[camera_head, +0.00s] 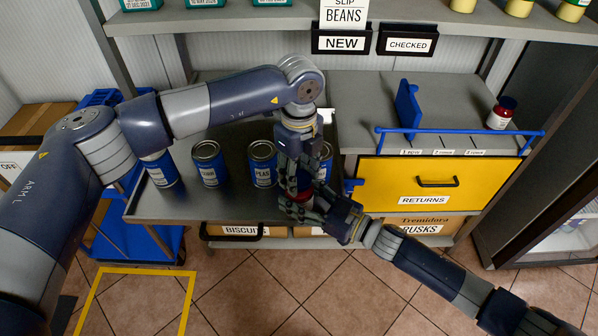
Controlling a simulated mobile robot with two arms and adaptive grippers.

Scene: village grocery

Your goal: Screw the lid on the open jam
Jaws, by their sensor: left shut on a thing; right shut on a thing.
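My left gripper (299,172) points down over the metal cart top, shut on what seems to be the lid, which its fingers hide. My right gripper (297,200) reaches in from the lower right, just below it, shut on the open jam (303,182). Only a small dark red part of the jam shows between the two sets of fingers. The grippers are very close together, and I cannot tell whether lid and jar touch.
Several blue cans, one a peas can (262,163), stand on the metal cart (226,207) beside and behind the grippers. A yellow returns drawer (408,184) with a blue rail is to the right. A shelf (250,19) with a "NEW" sign hangs above.

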